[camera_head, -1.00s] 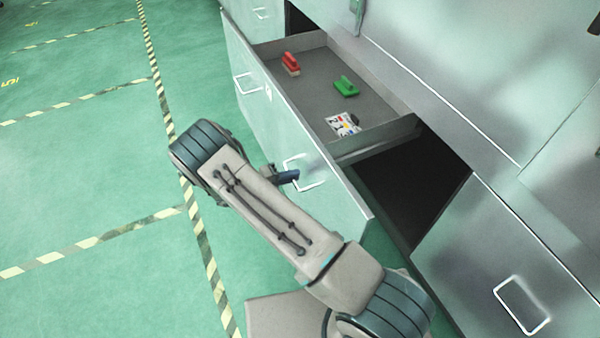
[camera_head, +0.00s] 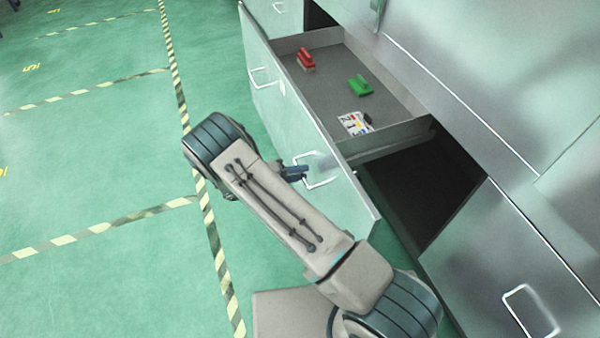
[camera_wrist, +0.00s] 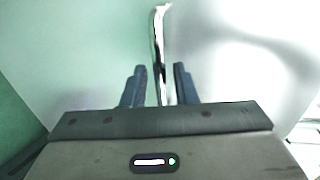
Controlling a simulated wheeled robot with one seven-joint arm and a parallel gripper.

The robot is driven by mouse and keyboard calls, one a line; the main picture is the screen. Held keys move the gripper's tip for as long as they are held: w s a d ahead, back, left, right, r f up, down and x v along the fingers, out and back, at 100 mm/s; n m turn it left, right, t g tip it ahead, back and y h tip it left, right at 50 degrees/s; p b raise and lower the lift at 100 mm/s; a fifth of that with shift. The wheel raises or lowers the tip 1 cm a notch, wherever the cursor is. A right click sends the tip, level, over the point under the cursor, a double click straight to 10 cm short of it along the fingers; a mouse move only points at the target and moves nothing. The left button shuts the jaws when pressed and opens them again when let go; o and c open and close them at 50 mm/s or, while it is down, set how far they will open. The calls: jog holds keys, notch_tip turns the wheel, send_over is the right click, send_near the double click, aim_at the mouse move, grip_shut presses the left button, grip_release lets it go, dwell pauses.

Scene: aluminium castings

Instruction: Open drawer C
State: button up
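A large grey drawer (camera_head: 322,98) stands pulled well out of the metal cabinet. Its front (camera_head: 345,195) carries two bar handles, and no letter on it is readable. My gripper (camera_head: 305,171) is at the nearer handle (camera_head: 322,183). In the wrist view, my gripper (camera_wrist: 160,72) has its two dark fingers apart, one on each side of the shiny handle bar (camera_wrist: 159,40). A gap shows between the bar and each finger, so the gripper is open around it. The farther handle (camera_head: 260,78) is free.
The drawer holds a red brush-like object (camera_head: 306,61), a green one (camera_head: 360,86) and a printed card (camera_head: 354,123). A dark opening (camera_head: 425,190) lies below it. A closed front with a handle (camera_head: 532,312) is at right. Green floor (camera_head: 90,150) at left is clear.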

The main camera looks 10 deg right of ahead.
jog(key=v, duration=1.3)
jog(key=shift+s, duration=0.15)
jog(key=shift+a, duration=0.1)
jog(key=s+d+r+m+g+y+p, duration=0.1)
jog(key=d+r+m+g+y+p, duration=0.1)
jog(key=d+r+m, duration=0.5)
jog(key=s+d+r+m+g+y+p, duration=0.25)
jog(key=r+m, duration=0.25)
jog(key=r, duration=0.5)
jog(key=s+d+r+m+g+y+p, duration=0.1)
jog(key=d+r+m+y+p, duration=0.2)
jog(key=r+m, duration=0.45)
jog(key=s+d+r+m+t+y+p, duration=0.2)
jog(key=s+d+r+m+y+p, duration=0.1)
jog(key=s+r+m, duration=0.5)
jog(key=s+d+r+m+t+y+p, duration=0.2)
jog(key=s+d+r+m+y+p, duration=0.2)
jog(key=s+r+m, duration=0.4)
notch_tip(320, 180, up, 4)
jog(key=m, duration=0.3)
jog(key=shift+s+d+m, duration=0.35)
jog(key=shift+d, duration=0.05)
jog(key=shift+d+y, duration=0.1)
jog(key=shift+y, duration=0.15)
